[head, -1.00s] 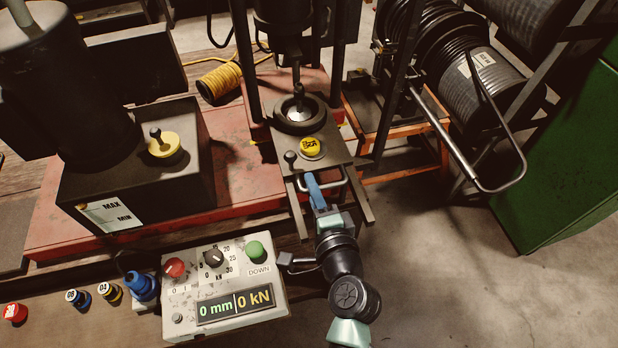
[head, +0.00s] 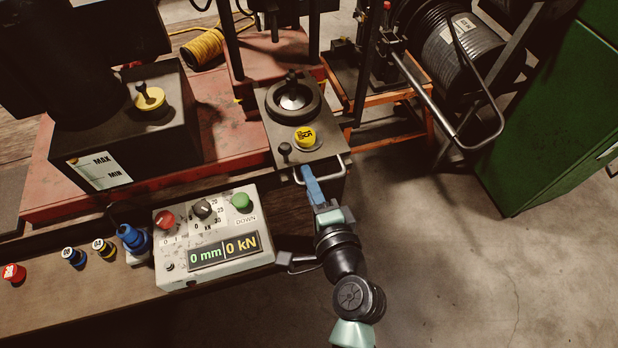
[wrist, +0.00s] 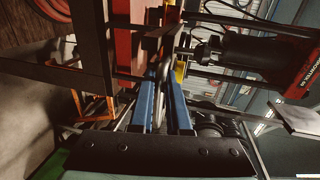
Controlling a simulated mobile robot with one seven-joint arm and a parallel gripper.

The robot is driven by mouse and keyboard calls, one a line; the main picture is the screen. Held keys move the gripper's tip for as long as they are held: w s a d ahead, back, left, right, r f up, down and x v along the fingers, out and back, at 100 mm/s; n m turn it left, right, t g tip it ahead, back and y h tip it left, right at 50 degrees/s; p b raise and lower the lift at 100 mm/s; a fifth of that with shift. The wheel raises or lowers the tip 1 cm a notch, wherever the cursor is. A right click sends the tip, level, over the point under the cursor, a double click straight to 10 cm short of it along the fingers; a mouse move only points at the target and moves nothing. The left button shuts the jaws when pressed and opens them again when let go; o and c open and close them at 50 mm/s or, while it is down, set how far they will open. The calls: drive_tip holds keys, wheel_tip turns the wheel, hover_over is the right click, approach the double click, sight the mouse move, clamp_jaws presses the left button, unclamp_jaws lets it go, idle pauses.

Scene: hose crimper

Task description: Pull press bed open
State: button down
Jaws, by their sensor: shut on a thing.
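The press bed (head: 266,105) is a dark sliding plate at the front of the press, standing out past the press posts. On it sit a round black die ring (head: 312,104) with a fitting in its centre, a yellow marked piece (head: 305,137) and a small black knob (head: 285,149). A metal bar handle (head: 342,170) runs along its front edge. My gripper (head: 306,172) has blue fingers shut on this handle.
A control box (head: 212,236) reading 0 mm and 0 kN stands at front left. A hose reel (head: 455,50) with a bent metal bar and a green cabinet (head: 545,130) stand to the right. Open concrete floor (head: 450,260) lies at front right.

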drive_tip(key=c, duration=0.9)
unclamp_jaws()
drive_tip(key=shift+s, duration=0.1)
drive_tip(key=shift+b+v, duration=1.8)
drive_tip(key=shift+v, duration=4.6)
